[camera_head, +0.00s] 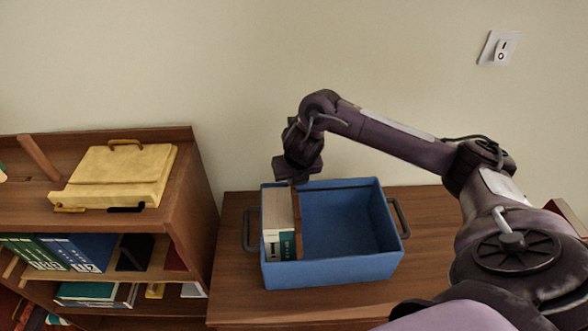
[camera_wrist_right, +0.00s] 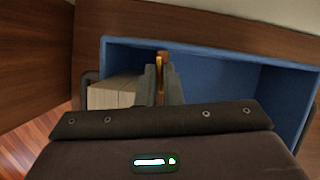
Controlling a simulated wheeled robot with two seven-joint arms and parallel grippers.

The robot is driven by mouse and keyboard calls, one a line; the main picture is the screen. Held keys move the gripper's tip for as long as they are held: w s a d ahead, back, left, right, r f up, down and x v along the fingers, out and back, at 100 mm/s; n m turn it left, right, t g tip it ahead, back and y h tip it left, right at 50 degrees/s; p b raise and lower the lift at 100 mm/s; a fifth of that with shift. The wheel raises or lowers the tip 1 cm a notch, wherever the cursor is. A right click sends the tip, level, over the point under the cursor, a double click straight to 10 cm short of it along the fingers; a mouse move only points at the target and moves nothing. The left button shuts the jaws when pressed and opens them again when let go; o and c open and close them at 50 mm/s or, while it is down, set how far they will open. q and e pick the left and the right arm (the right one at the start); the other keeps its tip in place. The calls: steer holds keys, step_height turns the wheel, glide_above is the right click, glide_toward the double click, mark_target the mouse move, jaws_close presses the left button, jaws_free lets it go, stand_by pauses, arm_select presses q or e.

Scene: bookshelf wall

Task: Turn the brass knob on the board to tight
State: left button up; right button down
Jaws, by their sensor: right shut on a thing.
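I see no brass knob on a board in either view. My right gripper (camera_head: 294,182) reaches down into the left part of a blue bin (camera_head: 345,270). In the right wrist view its fingers (camera_wrist_right: 161,84) are shut on a thin brown book (camera_wrist_right: 162,58) with an orange-yellow edge. The fingers hide part of the held book. My left gripper is not in view.
The bin, with dark side handles, stands on a wooden cabinet top (camera_head: 235,285); its right part is empty. At left, a bookshelf (camera_head: 190,215) holds several books and, on top, a yellow case (camera_head: 115,175) with handles. A switch (camera_head: 502,50) is on the wall.

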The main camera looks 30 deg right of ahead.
steer(key=shift+r+m+h+p, duration=0.1)
steer(key=shift+m+h+p, duration=0.3)
steer(key=shift+m+p, duration=0.7)
steer(key=c, duration=1.9)
jaws_free()
steer(key=shift+a, duration=0.1)
